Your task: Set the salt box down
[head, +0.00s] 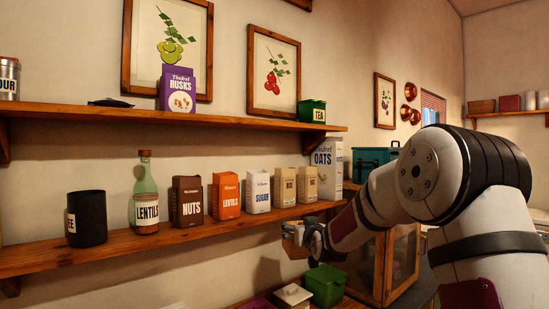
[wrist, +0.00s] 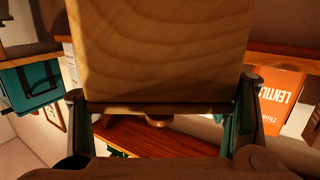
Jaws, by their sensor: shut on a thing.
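The salt box (wrist: 160,50) looks like a pale wooden box with clear grain and fills the upper middle of the wrist view. My gripper (head: 293,233) is shut on it, with one finger on each side. No label on the box is visible. The lower shelf (head: 130,243) runs below and behind a row of goods.
The lower shelf holds a black canister (head: 90,218), a lentils bottle (head: 146,190), a nuts box (head: 187,200), an orange lentils box (head: 225,196), a sugar box (head: 258,192) and more cartons. Below stand a green tin (head: 325,285), a white lidded box (head: 292,296) and a glass-fronted cabinet (head: 402,262).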

